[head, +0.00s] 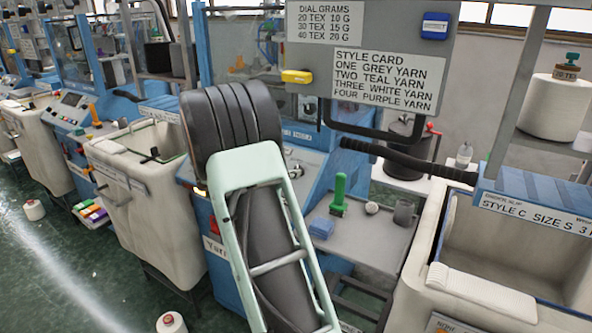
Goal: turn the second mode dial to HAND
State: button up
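I cannot make out any mode dial or the word HAND. A blue machine (325,172) stands in the middle, and my arm hides much of its front and panel. Small dark parts show on its panel beside my arm, too small to tell apart. Another blue machine to the left has a sloping control panel (72,105) with small controls, whose markings I cannot read. My arm, with a mint-green frame and dark ribbed section, fills the centre. I cannot make out my gripper's fingers.
A grey shelf (366,237) holds a green-handled brush (339,194) and a blue block (322,227). Pale bins (150,225) stand between the machines. A grey sign board (465,62) hangs above. Yarn cones (171,323) stand on the floor, which has open room at lower left.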

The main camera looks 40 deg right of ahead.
jog(key=x, duration=0.5)
jog(key=shift+d, duration=0.1)
grip_shut()
